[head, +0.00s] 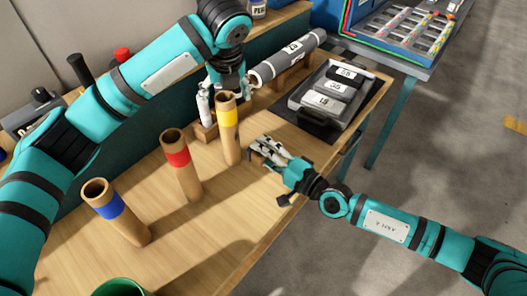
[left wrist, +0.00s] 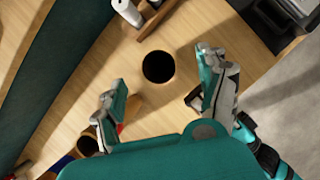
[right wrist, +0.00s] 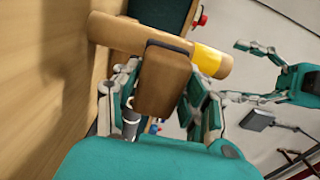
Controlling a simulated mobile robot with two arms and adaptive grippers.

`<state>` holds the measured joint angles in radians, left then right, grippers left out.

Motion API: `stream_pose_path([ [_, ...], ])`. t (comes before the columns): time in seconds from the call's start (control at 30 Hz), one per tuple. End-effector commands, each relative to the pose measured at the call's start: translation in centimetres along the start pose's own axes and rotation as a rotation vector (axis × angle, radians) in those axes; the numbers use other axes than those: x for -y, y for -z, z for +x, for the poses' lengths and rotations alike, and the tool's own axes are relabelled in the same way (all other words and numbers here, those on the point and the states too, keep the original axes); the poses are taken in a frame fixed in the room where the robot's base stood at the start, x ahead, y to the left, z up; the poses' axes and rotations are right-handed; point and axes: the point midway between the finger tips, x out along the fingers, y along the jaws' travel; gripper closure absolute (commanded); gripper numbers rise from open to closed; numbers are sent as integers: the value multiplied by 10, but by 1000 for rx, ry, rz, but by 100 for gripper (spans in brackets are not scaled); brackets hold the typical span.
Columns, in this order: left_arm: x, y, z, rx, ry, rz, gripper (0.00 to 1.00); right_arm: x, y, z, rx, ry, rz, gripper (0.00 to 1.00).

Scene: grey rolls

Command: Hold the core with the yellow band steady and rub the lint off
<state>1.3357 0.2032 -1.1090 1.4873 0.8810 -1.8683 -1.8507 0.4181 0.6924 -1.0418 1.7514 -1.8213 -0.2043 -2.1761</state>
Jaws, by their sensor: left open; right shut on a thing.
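The core with the yellow band (head: 229,135) stands upright on the table; its open top end shows as a dark hole in the left wrist view (left wrist: 158,67). My left gripper (head: 230,87) is open above it, with a finger on either side of the top and nothing held. My right gripper (head: 270,153) is shut on a brown block with a dark face (right wrist: 163,78), low beside the core. In the right wrist view the block overlaps the core (right wrist: 130,34) below its yellow band (right wrist: 208,60); I cannot tell whether they touch. I cannot make out lint.
A red-banded core (head: 181,170) and a blue-banded core (head: 118,214) stand to the left. A grey roll (head: 289,55) rests on a wooden stand behind. A tray (head: 300,92) of labelled dark blocks is at the right. A green container (head: 120,287) is at the front. The table's front middle is clear.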

Motion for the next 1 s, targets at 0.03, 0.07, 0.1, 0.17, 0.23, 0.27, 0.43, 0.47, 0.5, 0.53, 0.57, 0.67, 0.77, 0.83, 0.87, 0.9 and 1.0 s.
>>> stream_pose_path([
  [0.03, -1, 0, 9, -3, -3, -1, 25, 0, 0, 0, 0, 1, 0, 83],
  [0.07, -1, 0, 13, -3, -3, 0, 25, 0, 0, 0, 0, 1, 0, 83],
  [0.1, -1, 1, 20, -2, -2, 0, 25, 0, 0, 0, 0, 1, 0, 83],
  [0.17, -1, 0, 29, -2, -2, -2, 25, 0, 0, 0, 0, 1, 0, 83],
  [0.23, -1, 0, 39, -2, -2, -2, 25, 0, 0, 0, 0, 1, 0, 83],
  [0.27, -1, 0, 44, -2, -2, -2, 25, 0, 0, 0, 0, 1, 0, 83],
  [0.43, -1, 0, 66, -1, -2, -2, 25, 0, 0, 0, 0, 1, 0, 83],
  [0.47, -1, 0, 69, -1, -2, -3, 25, 0, 0, 0, 0, 1, 0, 83],
  [0.5, -1, 0, 73, -1, -1, -3, 25, 0, 0, 0, 0, 1, 0, 83],
  [0.53, 0, 0, 76, -1, -1, -3, 25, 0, 0, 0, 0, 1, 0, 83],
  [0.57, 0, 0, 78, -1, -1, -3, 25, 0, 0, 0, 0, 1, 0, 83],
  [0.67, 0, 0, 84, 1, 0, -2, 25, 0, 0, 0, 0, 1, 0, 83],
  [0.77, 0, -1, 87, 1, 0, -2, 25, 0, 0, 0, 0, 1, 0, 83],
  [0.83, 0, -1, 88, 2, 0, -2, 25, 0, 0, 0, 0, 1, 0, 83],
  [0.87, 0, 0, 88, 2, 0, -1, 25, 0, 0, 0, 0, 1, 0, 83],
  [0.9, 0, 0, 88, 2, 0, -1, 25, 0, 0, 0, 0, 1, 0, 83],
  [1.0, 0, 0, 88, 1, 0, -2, 25, 0, 0, 0, 0, 1, 0, 83],
])
